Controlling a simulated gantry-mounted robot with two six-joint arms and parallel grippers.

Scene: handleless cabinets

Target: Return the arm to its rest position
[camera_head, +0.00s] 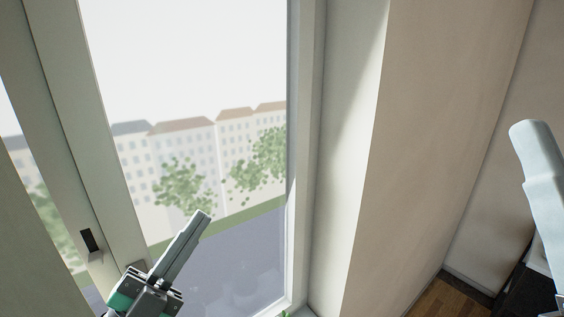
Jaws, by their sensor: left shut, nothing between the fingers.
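My left gripper (202,215) shows in the lower left of the head view, in front of the window. Its grey fingers are together and point up and to the right, with nothing between them. The gripper's dark body with green parts runs down to the bottom edge. A pale rounded arm link of mine comes in at the right edge. My right gripper is not in view.
A tall window (200,75) with a pale frame fills the left half. A dark latch (89,240) sits on its frame. A plain beige wall (440,110) stands to the right. A wooden floor (448,300) and a dark object (527,296) show at lower right.

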